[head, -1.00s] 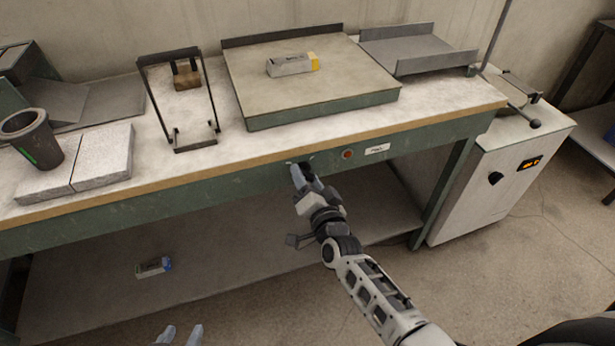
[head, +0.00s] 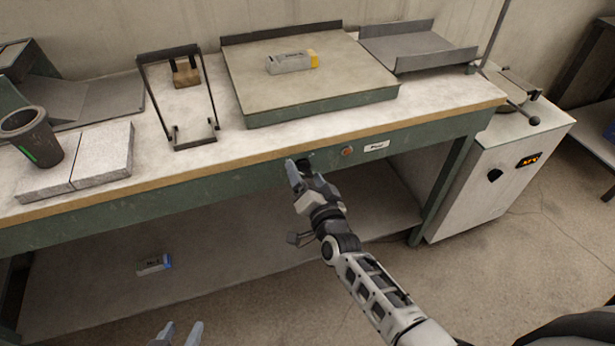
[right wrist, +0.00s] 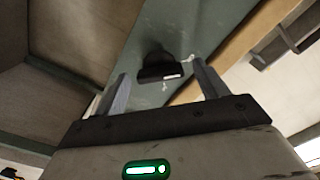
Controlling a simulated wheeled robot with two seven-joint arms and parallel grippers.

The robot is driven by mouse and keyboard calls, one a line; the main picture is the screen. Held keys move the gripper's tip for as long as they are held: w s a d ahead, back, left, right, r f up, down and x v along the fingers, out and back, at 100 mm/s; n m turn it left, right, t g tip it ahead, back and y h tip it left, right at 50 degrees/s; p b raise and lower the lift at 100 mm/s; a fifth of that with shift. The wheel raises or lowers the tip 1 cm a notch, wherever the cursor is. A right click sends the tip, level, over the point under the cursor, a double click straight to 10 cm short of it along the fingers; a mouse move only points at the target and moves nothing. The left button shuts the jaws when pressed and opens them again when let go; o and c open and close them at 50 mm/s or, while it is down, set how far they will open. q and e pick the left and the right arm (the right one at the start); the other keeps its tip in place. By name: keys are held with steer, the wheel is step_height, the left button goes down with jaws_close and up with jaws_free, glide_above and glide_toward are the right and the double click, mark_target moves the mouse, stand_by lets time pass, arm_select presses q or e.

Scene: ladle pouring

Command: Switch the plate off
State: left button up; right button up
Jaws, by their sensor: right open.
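The plate (head: 250,85) is a broad, flat slab with green sides on the workbench. A dark knob (head: 304,163) sits on the bench's green front rail, beside a small round reddish lamp (head: 347,152) and a white label (head: 377,146). My right gripper (head: 298,168) is open at the knob. In the right wrist view the black knob (right wrist: 160,68) lies between the spread fingers (right wrist: 160,88), with a gap on each side. The knob is partly hidden by the gripper in the head view. My left gripper (head: 181,334) is open and empty at the bottom edge.
A grey and yellow box (head: 290,62) lies on the plate. A dark cup (head: 38,140) stands on pale blocks (head: 103,155) at left, near a metal frame (head: 195,143). A white cabinet (head: 475,195) stands at right. Another small box (head: 153,264) lies on the lower shelf.

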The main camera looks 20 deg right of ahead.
steer(key=shift+s, duration=0.1)
steer(key=s, duration=1.5)
steer(key=shift+s+d, duration=0.25)
steer(key=shift+s, duration=0.15)
steer(key=s+a+f+n+g+y, duration=0.2)
steer(key=s+n+g, duration=0.5)
steer(key=n, duration=0.4)
steer(key=shift+s+f+g, duration=0.3)
steer(key=shift+s+f, duration=0.55)
steer(key=shift+f, duration=0.05)
